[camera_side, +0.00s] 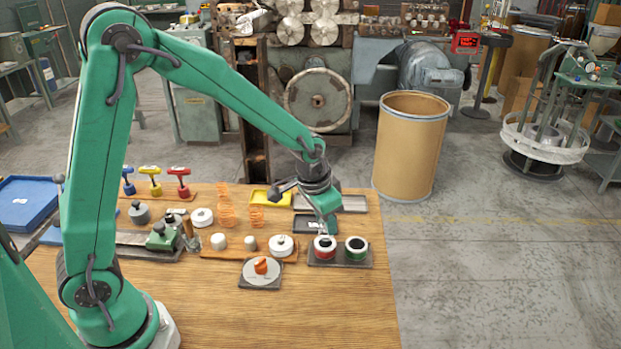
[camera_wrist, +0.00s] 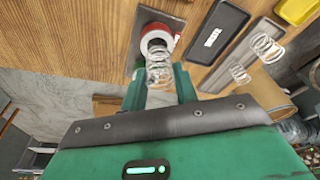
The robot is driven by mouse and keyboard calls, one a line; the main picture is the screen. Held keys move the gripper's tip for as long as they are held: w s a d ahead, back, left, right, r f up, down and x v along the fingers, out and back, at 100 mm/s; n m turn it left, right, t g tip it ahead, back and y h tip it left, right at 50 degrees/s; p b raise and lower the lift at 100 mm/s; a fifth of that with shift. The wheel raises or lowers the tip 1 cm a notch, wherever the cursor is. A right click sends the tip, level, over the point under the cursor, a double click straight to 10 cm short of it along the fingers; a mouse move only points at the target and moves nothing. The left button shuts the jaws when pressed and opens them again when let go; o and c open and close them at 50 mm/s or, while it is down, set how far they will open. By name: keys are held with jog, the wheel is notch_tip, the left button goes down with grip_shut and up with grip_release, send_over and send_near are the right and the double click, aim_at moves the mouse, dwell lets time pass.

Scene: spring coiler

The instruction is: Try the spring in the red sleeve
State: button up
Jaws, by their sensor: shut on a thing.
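My gripper (camera_side: 325,228) is low over the red sleeve (camera_side: 325,243), which stands on a dark base plate (camera_side: 340,264). In the wrist view the jaws (camera_wrist: 158,92) are shut on a silvery coil spring (camera_wrist: 159,73). The far end of the spring overlaps the mouth of the red sleeve (camera_wrist: 170,31). I cannot tell whether that end is inside the sleeve or just above it.
A black labelled tray (camera_wrist: 222,27) and a yellow tray (camera_wrist: 298,9) lie behind the sleeves. Orange springs (camera_side: 227,206) stand to the left. A round dial (camera_side: 261,271) sits in front. The table's right edge is close, with a brown drum (camera_side: 408,148) beyond.

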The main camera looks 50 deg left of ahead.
jog(key=shift+r, duration=1.4)
